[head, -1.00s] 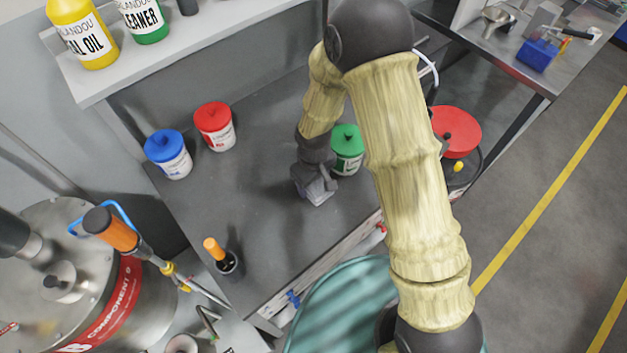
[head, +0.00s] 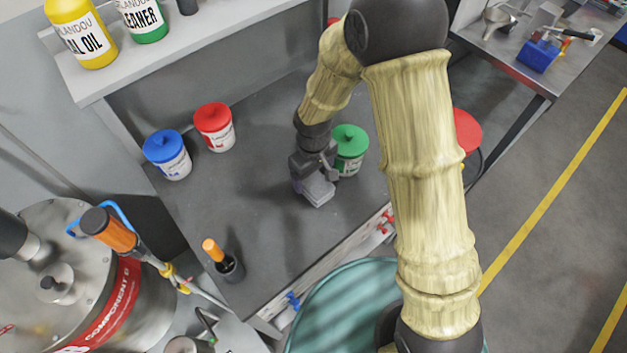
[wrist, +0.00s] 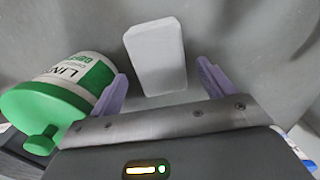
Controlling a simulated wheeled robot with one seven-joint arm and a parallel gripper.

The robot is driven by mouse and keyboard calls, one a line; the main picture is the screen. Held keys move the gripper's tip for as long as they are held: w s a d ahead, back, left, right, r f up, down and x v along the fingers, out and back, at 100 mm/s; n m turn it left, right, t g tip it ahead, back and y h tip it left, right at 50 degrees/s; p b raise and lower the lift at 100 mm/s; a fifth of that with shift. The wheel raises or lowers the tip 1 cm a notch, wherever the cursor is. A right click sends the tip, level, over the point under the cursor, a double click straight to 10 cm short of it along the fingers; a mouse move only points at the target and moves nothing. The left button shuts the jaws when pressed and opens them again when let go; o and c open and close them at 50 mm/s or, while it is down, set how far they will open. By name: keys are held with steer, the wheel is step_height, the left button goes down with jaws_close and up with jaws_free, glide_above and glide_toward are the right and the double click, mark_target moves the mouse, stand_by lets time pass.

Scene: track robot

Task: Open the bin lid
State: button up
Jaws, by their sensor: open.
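My gripper (head: 316,188) is low over the grey workbench, beside the green-lidded tub (head: 350,143). In the wrist view my gripper (wrist: 162,75) is open, with its two lilac fingers apart. A white block (wrist: 157,50) shows between and beyond the fingertips; I cannot tell whether they touch it. The green-lidded tub (wrist: 62,95) is close by the left finger. A round red lid (head: 467,130) shows at the right, partly hidden behind my arm. A teal round-rimmed container (head: 345,300) is at the bottom, partly covered by my arm. I cannot tell which is the bin.
Blue-lidded (head: 168,153) and red-lidded (head: 214,127) tubs stand at the bench's left. An orange-handled tool in a dark cup (head: 225,262) is near the front edge. A steel drum (head: 75,280) is at lower left.

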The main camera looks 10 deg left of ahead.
step_height(320, 180, up, 8)
steer(key=shift+f+b, duration=0.2)
steer(key=shift+b, duration=0.1)
stand_by(0.6)
steer(key=s+d+r+m+t, duration=0.1)
steer(key=s+d+r+m, duration=0.1)
steer(key=d, duration=0.5)
steer(key=s+d+r+m, duration=0.2)
steer(key=d+m, duration=0.2)
steer(key=d, duration=0.4)
steer(key=s+d+r+m+t, duration=0.1)
steer(key=d+m, duration=0.3)
steer(key=d, duration=0.4)
steer(key=shift+s+r+t, duration=0.3)
steer(key=shift+s+r, duration=0.3)
steer(key=shift+s, duration=0.05)
